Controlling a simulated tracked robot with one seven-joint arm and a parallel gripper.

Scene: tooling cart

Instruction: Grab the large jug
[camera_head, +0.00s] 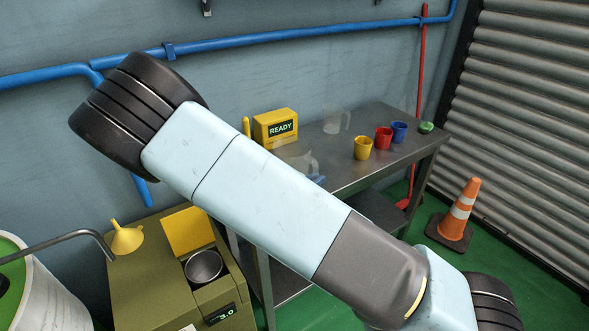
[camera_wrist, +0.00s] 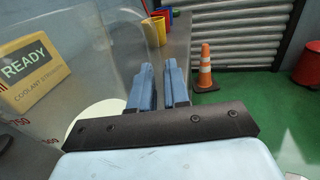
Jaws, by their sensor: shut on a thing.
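The large jug (camera_wrist: 85,60) is clear and see-through, with red volume marks, and fills the left of the wrist view. In the head view it shows in part (camera_head: 297,158) at the near side of the steel bench, its lower part hidden behind my arm. My gripper (camera_wrist: 158,85) has blue fingers, close together at the jug's right side, and is shut on it. I cannot tell whether the fingers hold the handle or the wall. The fingers show as a small blue patch in the head view (camera_head: 318,178). Whether the jug touches the bench is hidden.
On the steel bench (camera_head: 350,175) stand a yellow READY box (camera_head: 275,127), another clear jug (camera_head: 336,121), yellow (camera_head: 363,147), red (camera_head: 383,138) and blue (camera_head: 399,132) cups, and a green item (camera_head: 426,127). A traffic cone (camera_head: 458,212) stands right of the bench.

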